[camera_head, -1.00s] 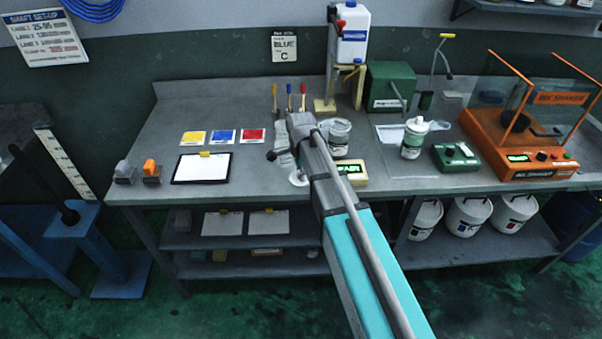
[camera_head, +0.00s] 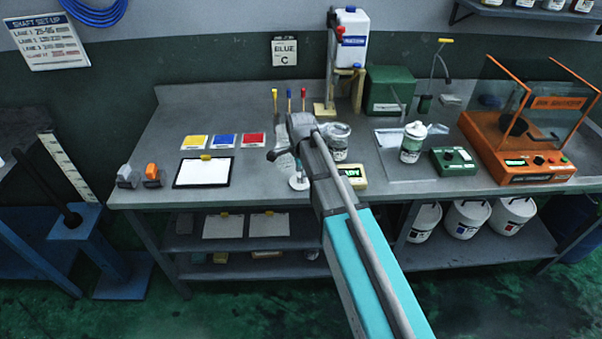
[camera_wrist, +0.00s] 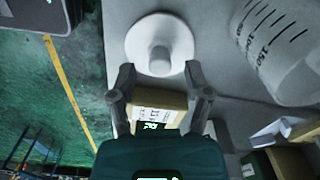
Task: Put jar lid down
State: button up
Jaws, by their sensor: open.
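The jar lid is a white round disc with a knob (camera_wrist: 160,30). It lies flat on the grey bench top in the wrist view, and its edge also shows beside my arm in the head view (camera_head: 298,183). My gripper (camera_wrist: 159,72) is open, its two fingertips apart at the near edge of the lid, either side of the knob's end. I cannot tell whether they touch it. My arm hides the gripper in the head view. An open jar (camera_head: 339,150) stands behind the arm.
A clear graduated cup (camera_wrist: 285,45) stands close to the right of the lid. A small pale box with a lit display (camera_head: 352,176) sits right of my arm. A white-topped jar (camera_head: 411,150) stands farther right. The bench's front edge is close to the lid.

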notch_tip(320, 180, up, 10)
jog(key=p, duration=0.9)
jog(key=shift+r+p, duration=0.2)
jog(key=shift+p, duration=0.2)
jog(key=shift+s+d, duration=0.1)
dwell(0.3)
jog(key=s+d+n, duration=1.3)
jog(key=s+n, duration=0.2)
jog(key=s, duration=0.2)
jog(key=shift+c, duration=0.4)
jog(key=shift+s, duration=0.15)
